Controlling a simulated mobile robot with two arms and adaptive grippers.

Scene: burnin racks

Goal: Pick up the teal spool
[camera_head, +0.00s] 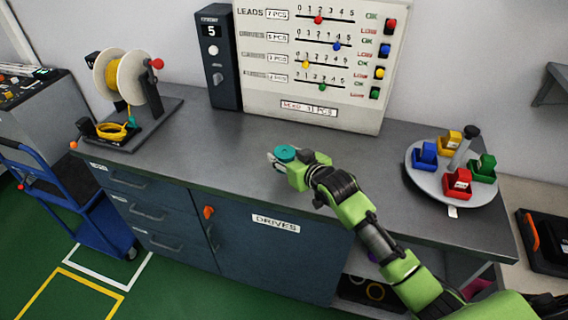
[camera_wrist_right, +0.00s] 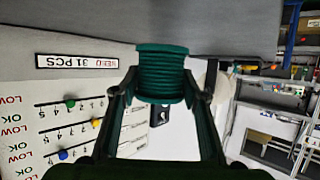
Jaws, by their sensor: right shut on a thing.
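The teal spool (camera_head: 286,153) is at the tip of my right gripper (camera_head: 283,161), above the grey worktop near its front edge in the head view. In the right wrist view the ribbed spool (camera_wrist_right: 164,74) sits between the two fingertips of the gripper (camera_wrist_right: 163,92), which are shut on its sides. I cannot tell whether the spool touches the worktop. My left gripper is not in view.
A wire reel stand (camera_head: 140,118) is at the left of the worktop (camera_head: 215,150). A dark box (camera_head: 222,75) and a white slider board (camera_head: 320,102) stand behind. A round tray (camera_head: 425,183) with coloured bins is at the right. The worktop's middle is clear.

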